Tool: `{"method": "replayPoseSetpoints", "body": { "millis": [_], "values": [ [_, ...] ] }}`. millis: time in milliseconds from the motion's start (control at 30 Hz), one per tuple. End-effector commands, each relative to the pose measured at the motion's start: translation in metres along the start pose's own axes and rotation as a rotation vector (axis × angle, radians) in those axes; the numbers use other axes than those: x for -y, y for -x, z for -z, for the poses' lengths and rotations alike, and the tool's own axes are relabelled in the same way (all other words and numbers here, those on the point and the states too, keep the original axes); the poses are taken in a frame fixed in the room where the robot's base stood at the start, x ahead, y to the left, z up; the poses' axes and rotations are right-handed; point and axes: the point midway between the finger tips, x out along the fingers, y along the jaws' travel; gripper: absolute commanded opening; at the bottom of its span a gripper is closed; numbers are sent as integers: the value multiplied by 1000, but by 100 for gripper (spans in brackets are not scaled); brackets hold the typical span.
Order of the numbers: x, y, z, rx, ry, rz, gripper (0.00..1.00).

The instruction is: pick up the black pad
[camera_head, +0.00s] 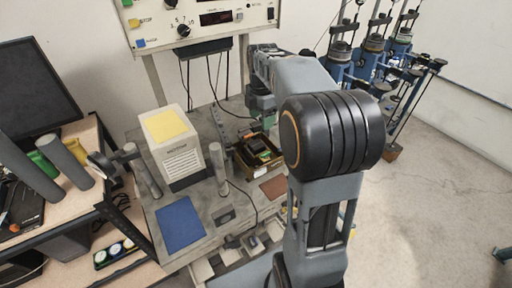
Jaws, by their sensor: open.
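A small open tray (272,164) with a yellowish-brown rim stands on the grey bench, right of the white box. A dark, flat thing (257,144) lies in it and may be the black pad; its outline is small and partly unclear. My gripper (266,121) is at the far end of my arm, above the back of the tray. It is small and partly hidden by my arm; it is open, and I see nothing held in it.
A blue pad (180,224) and a reddish-brown pad (273,188) lie on the bench (208,243). A yellow pad (167,125) tops the white box (180,155). Grey posts stand beside the box. A control panel (205,20) rises behind. Blue machines (372,60) stand at right.

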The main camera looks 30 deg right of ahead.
Motion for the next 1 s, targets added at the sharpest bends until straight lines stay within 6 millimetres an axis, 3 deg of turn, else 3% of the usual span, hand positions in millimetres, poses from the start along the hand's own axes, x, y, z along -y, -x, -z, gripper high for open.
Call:
{"method": "replayPoseSetpoints", "body": {
  "millis": [200,533,800,1000],
  "values": [
    [0,-34,0,-1,-2,1,62],
    [1,-55,1,-1,-3,2,62],
    [1,-90,1,0,-3,1,62],
    [1,-100,1,0,-3,-1,62]
  ]
}}
